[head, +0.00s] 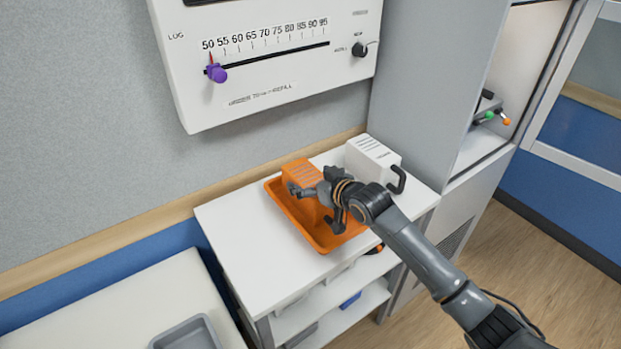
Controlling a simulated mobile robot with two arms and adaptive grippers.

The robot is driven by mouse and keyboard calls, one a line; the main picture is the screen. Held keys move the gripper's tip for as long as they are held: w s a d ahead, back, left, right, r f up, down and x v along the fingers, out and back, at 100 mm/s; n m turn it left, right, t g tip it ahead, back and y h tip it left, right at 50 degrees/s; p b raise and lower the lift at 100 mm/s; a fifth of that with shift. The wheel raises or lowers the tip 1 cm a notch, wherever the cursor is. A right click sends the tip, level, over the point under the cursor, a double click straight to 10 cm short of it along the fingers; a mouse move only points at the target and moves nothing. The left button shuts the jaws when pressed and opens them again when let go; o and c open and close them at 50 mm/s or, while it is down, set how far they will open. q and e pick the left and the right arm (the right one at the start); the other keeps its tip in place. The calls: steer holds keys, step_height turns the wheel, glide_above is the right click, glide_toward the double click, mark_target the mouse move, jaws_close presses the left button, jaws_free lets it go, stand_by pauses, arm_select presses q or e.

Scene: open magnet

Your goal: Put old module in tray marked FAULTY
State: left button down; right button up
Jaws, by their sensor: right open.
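An orange module (299,172) with dark slots on its top stands at the back of an orange tray (283,210) on the white shelf unit. Part of the module is hidden behind my right gripper. No FAULTY marking can be read on the tray. My right gripper (321,206) is open, over the tray and close in front of the module; I cannot tell whether a finger touches it. A white module (372,156) with a dark handle stands on the same top, right of the tray. My left gripper is not in view.
An open grey cabinet (420,80) stands to the right, with green- and orange-tipped parts inside. A wall gauge panel (275,90) hangs above the shelf top (240,240). A grey tray (185,335) lies on a pale surface at lower left. Floor shows at right.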

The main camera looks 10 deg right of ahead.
steer(key=shift+r, duration=0.1)
steer(key=b+v, duration=0.1)
steer(key=v, duration=1.1)
